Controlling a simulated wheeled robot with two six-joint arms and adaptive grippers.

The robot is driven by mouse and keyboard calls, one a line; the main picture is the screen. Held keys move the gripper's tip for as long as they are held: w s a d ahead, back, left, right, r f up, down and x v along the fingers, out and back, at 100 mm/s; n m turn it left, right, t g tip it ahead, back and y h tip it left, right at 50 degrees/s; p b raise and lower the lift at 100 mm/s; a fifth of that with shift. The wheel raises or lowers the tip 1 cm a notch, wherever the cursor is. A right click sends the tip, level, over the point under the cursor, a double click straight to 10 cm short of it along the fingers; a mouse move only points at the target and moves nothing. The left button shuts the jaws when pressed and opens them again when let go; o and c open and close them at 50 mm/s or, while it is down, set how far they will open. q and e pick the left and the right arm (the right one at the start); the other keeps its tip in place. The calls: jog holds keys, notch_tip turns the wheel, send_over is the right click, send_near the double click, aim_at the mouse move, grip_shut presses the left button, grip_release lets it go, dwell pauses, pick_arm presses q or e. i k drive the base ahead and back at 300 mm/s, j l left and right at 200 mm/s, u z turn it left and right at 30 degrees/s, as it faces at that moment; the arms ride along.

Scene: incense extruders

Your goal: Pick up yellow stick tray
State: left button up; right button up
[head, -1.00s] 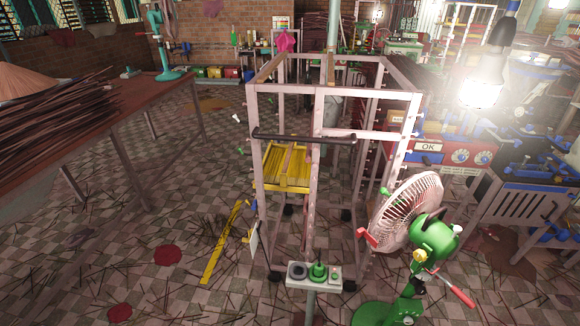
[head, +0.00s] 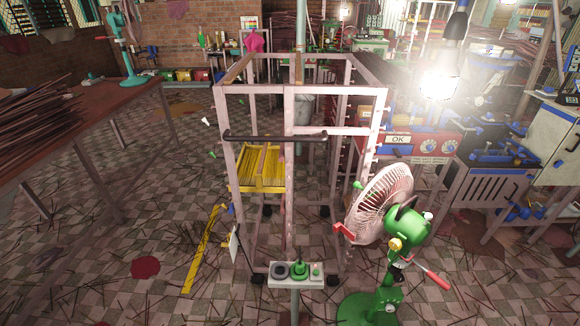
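A yellow stick tray (head: 259,185) sits inside the left bay of a pale metal rack trolley (head: 289,215), about halfway up. Thin sticks lie in the tray, and a rack post stands close at its right. Neither of my grippers shows in the head view.
A green pedestal fan (head: 405,225) stands right of the trolley, and a small control box (head: 297,273) on a post stands in front. A long table (head: 105,115) with dark sticks is at left. A yellow strip (head: 204,248) and scattered sticks lie on the checkered floor.

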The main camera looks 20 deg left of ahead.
aim_at(260, 170)
jog(key=i+j+z, duration=0.15)
jog(key=j+z, duration=0.25)
jog(key=j, duration=0.2)
jog(key=i+j+z, duration=0.1)
jog(key=j+z, duration=0.3)
jog(key=j, duration=0.25)
jog(key=j+z, duration=0.35)
jog(key=j, duration=0.3)
